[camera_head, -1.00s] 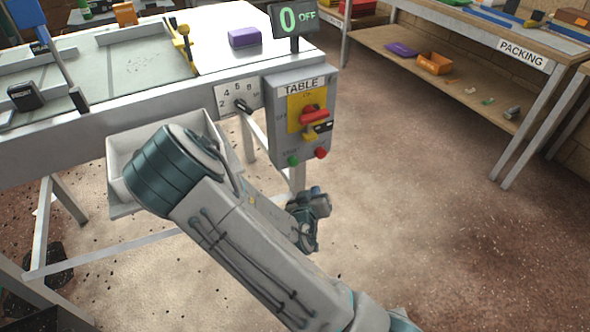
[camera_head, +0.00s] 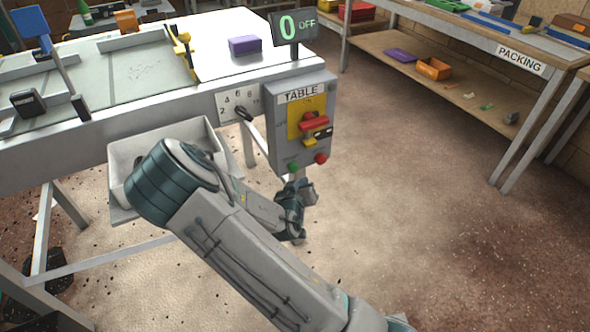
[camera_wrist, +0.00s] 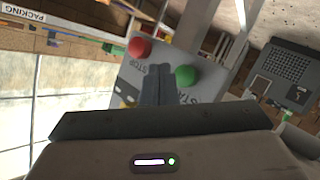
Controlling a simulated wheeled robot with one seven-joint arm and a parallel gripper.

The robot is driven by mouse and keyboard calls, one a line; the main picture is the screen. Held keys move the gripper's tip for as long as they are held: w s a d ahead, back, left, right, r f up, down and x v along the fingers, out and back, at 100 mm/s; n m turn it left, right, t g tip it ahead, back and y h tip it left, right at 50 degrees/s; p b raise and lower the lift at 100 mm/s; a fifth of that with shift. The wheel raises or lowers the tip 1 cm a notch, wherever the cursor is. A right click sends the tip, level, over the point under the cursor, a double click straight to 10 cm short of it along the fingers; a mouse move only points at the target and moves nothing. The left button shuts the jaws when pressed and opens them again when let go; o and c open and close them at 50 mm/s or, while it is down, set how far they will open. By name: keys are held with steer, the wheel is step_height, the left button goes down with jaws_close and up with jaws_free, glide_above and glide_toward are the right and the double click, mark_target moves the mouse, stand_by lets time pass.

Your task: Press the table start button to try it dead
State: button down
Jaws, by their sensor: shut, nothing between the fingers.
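The grey TABLE control box (camera_head: 301,125) hangs at the table's front right corner. Its green start button (camera_head: 293,167) is low on the left, with the red stop button (camera_head: 320,158) to its right. A red switch handle with a yellow tag (camera_head: 312,131) sits above them. My gripper (camera_head: 297,184) is just below the box's lower edge. In the wrist view, the shut fingers (camera_wrist: 159,84) lie in front of the panel, between the green button (camera_wrist: 185,76) and the red button (camera_wrist: 139,47), nearer the green one. I cannot tell whether they touch the panel.
A display (camera_head: 294,24) above the box reads 0 OFF. A numbered dial (camera_head: 241,106) is left of the box. A white bin (camera_head: 124,153) hangs under the table behind my arm. The floor to the right is clear up to the packing bench (camera_head: 519,57).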

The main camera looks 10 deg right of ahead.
steer(key=shift+w+a, duration=0.2)
steer(key=shift+w, duration=0.35)
steer(key=shift+w+a, duration=0.15)
steer(key=shift+w, duration=0.4)
steer(key=shift+w, duration=0.15)
stand_by(1.2)
steer(key=shift+w+a, duration=0.1)
steer(key=shift+w, duration=0.15)
steer(key=shift+w+a, duration=0.15)
steer(key=shift+w, duration=0.3)
stand_by(0.7)
stand_by(0.3)
steer(key=shift+s+d, duration=0.25)
steer(key=shift+s, duration=0.6)
steer(key=s, duration=0.1)
steer(key=s+d, duration=0.1)
steer(key=s, duration=0.2)
steer(key=shift+s+d+b, duration=0.3)
steer(key=shift+s+b, duration=0.1)
